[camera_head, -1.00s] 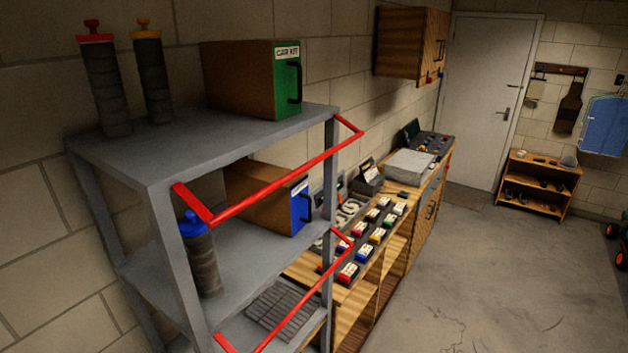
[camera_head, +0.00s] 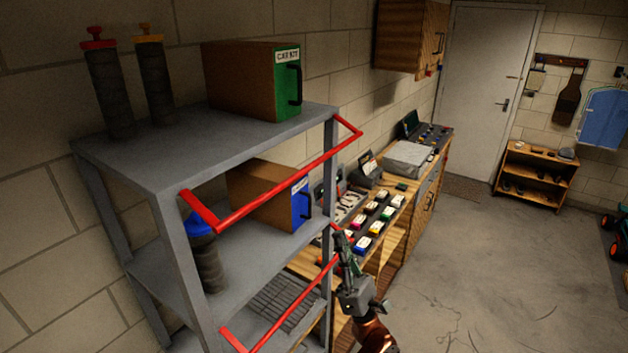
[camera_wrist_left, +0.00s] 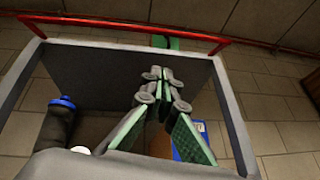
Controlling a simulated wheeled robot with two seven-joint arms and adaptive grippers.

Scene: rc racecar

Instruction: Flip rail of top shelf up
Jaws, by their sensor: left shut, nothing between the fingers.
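The top shelf's red rail (camera_head: 280,186) hangs out in front of the grey shelf (camera_head: 225,140), a little below its front edge, in the head view. The rail also crosses the top of the left wrist view (camera_wrist_left: 120,25). My left gripper (camera_head: 339,240) is below and in front of the rail's right part, beside the rack's right front post, apart from the top rail. Its fingers are shut and empty; in the left wrist view the fingertips (camera_wrist_left: 157,75) meet under the dark underside of the top shelf. My right gripper is in neither view.
A second red rail (camera_head: 280,305) on the lower shelf runs close to my left gripper. Canisters (camera_head: 108,88) and a car kit box (camera_head: 252,78) stand on the top shelf. A blue-ended box (camera_head: 265,200) stands below.

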